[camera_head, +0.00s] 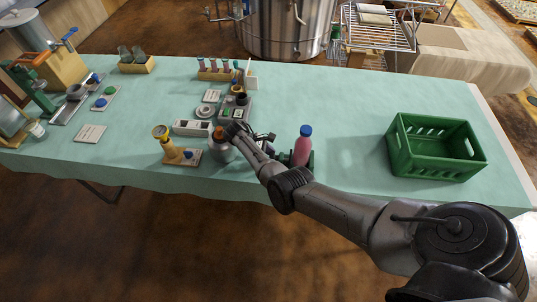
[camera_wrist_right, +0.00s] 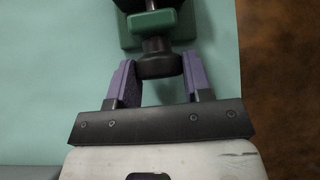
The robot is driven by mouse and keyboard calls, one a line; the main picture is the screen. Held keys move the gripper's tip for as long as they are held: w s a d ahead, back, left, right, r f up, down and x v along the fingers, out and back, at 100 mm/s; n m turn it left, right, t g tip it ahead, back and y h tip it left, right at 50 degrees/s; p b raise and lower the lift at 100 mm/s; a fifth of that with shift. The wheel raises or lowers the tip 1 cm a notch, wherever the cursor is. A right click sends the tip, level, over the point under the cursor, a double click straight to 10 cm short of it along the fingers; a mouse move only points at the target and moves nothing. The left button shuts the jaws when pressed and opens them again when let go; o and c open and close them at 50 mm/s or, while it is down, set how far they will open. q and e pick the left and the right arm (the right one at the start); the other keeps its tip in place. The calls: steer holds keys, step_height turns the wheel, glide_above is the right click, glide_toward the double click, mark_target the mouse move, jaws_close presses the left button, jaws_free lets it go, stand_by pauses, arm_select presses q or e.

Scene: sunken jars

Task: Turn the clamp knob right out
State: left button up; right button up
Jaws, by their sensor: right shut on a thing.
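The clamp knob (camera_wrist_right: 160,64) is black and round, on the near end of a green clamp (camera_wrist_right: 152,22) in the right wrist view. My right gripper (camera_wrist_right: 158,72) has its two purple fingers on either side of the knob and is shut on it. In the head view the green clamp (camera_head: 309,158) is at the table's front, by a pink bottle (camera_head: 301,153) with a blue cap. My right gripper (camera_head: 273,149) reaches it from the left; the arm partly hides the knob there. My left gripper is not in view.
A green crate (camera_head: 402,161) stands at the right of the table (camera_head: 345,105). Left of my gripper are a grey jar with an orange top (camera_head: 218,148) and a yellow gauge stand (camera_head: 168,150). A tube rack (camera_head: 216,75) stands behind. Table between clamp and crate is clear.

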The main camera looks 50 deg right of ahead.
steer(key=shift+d+n+g+y+b, duration=0.1)
steer(key=shift+n+g+y+b, duration=0.35)
steer(key=shift+y+b, duration=0.3)
steer(key=shift+n+g+y+b, duration=0.25)
steer(key=shift+g+y+b, duration=0.15)
steer(key=shift+b, duration=0.25)
steer(key=o, duration=0.9)
steer(key=shift+w+r, duration=0.1)
